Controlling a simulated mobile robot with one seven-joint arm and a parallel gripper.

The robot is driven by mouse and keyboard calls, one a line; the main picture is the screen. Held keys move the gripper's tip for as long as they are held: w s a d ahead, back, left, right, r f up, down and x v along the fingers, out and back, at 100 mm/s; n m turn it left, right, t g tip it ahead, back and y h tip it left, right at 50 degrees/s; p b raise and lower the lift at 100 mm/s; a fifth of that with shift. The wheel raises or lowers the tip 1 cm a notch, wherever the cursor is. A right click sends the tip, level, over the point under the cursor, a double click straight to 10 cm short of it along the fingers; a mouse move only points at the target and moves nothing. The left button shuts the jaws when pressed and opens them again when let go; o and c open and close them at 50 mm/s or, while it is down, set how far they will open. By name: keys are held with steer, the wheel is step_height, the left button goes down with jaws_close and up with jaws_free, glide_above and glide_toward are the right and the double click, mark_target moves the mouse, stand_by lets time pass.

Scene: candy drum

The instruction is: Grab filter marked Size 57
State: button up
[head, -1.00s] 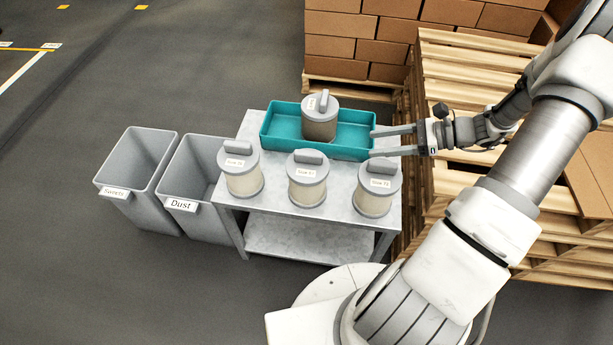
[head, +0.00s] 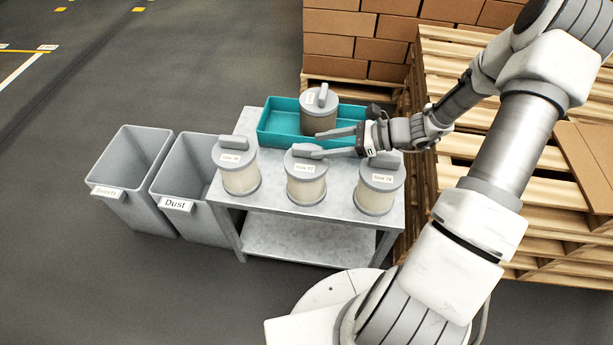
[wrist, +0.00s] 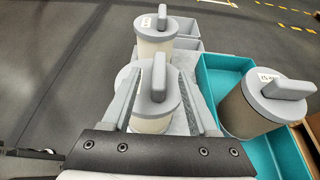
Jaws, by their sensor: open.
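The filter marked Size 57 (head: 306,184) is the middle one of three pale filters along the table's front edge, upright, with a grey lid and a bar handle. My gripper (head: 316,144) is open and comes in from the right at its lid. In the wrist view the filter's handle (wrist: 158,78) stands between the two spread fingers, with gaps on both sides; it is not gripped. The near finger overlaps the handle in the head view, and I cannot tell whether they touch.
Other pale filters stand at left (head: 239,176) and right (head: 376,190). A brown, dirty filter (head: 318,118) sits in the teal tray (head: 275,130) behind. Grey bins, one labelled Dust (head: 175,205), stand left of the table. Wooden pallets (head: 450,75) are at right.

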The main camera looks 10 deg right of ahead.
mark_target(310, 147)
steer(key=x, duration=0.3)
steer(key=shift+f+b, duration=0.15)
steer(key=shift+b, duration=0.25)
jaws_close()
stand_by(1.0)
